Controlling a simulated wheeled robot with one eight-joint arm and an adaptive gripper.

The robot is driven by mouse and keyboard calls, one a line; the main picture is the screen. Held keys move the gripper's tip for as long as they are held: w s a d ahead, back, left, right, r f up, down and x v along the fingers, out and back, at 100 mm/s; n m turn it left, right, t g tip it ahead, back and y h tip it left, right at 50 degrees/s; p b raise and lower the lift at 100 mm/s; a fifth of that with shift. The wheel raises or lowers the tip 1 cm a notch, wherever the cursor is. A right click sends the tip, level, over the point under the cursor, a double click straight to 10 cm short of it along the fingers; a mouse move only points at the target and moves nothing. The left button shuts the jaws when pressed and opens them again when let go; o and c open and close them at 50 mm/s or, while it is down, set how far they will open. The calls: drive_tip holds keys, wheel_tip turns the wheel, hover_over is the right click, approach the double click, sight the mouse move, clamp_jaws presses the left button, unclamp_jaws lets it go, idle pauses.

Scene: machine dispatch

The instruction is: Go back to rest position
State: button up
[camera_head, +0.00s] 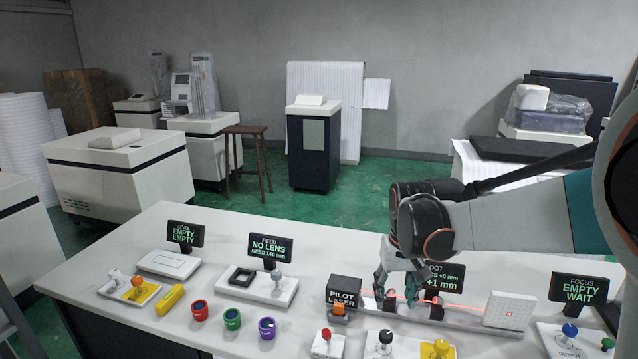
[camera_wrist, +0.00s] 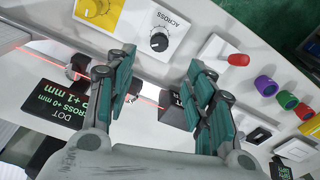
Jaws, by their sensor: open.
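My gripper (camera_head: 385,285) is open over the optical rail on the white bench, right of the black pilot laser box (camera_head: 344,291). In the wrist view my gripper (camera_wrist: 160,72) shows two teal-padded fingers spread apart, with nothing clamped between them. A red beam runs along the rail under the fingers to a white target plate (camera_head: 510,310). The dot display (camera_head: 446,278) stands behind the gripper, partly hidden by it, and reads +1 mm. A dark mount (camera_head: 436,308) stands on the rail beside the fingers.
Knob panels line the bench front, including the ACROSS knob (camera_wrist: 159,40) and a red-topped lever (camera_head: 326,334). Red, green and purple cylinders (camera_head: 233,319) stand to the left. The field display (camera_head: 270,247) and focus display (camera_head: 579,289) stand upright. Air above the bench is clear.

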drive_tip(key=s+r+t, duration=0.3)
drive_tip(key=s, duration=0.8)
drive_tip(key=s+r+t, duration=0.3)
drive_tip(key=s+r, duration=0.1)
drive_tip(key=s, duration=0.6)
drive_tip(key=shift+s+r+n+t, duration=0.15)
drive_tip(key=shift+s+n+t, duration=0.15)
drive_tip(key=shift+s, duration=0.1)
drive_tip(key=shift+a, duration=0.1)
idle(0.4)
